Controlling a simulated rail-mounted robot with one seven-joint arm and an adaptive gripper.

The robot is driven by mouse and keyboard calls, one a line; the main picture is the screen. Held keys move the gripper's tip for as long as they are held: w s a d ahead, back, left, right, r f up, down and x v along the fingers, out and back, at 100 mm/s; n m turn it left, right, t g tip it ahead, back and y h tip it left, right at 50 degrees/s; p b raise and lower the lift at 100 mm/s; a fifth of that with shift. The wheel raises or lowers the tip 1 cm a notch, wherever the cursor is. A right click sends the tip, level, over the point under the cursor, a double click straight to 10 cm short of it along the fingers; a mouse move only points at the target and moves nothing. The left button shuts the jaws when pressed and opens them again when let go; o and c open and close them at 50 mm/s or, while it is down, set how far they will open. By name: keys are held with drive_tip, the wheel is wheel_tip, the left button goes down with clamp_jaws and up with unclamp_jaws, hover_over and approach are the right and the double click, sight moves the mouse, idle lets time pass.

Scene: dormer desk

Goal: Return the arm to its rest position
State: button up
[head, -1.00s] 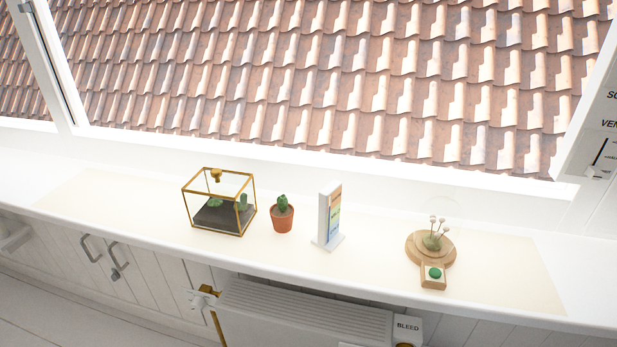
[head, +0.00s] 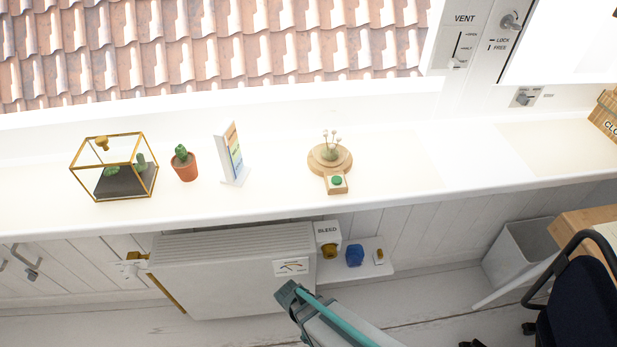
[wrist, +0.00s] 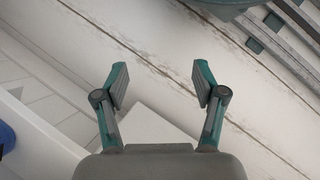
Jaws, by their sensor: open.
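My gripper (wrist: 160,85) shows in the wrist view with its two fingers spread apart and nothing between them. Pale floorboards lie beyond the fingers. In the head view, part of my arm reaches in from the bottom edge, in front of the radiator's lower right corner. I cannot make out the fingers in the head view.
A white sill (head: 400,186) carries a glass terrarium (head: 112,170), a potted cactus (head: 184,163), a colour card stand (head: 232,155) and a wooden base (head: 318,160) with a green button. A radiator (head: 215,270) is below. A dark chair (head: 585,300) and a bin (head: 515,250) stand right.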

drive_tip(key=s+d+r+m+g+y+p, duration=0.3)
drive_tip(key=s+d+m, duration=0.5)
drive_tip(key=d, duration=0.6)
drive_tip(key=shift+s+r+g+y, duration=0.5)
drive_tip(key=shift+s+r+y, duration=0.25)
drive_tip(key=shift+r, duration=0.25)
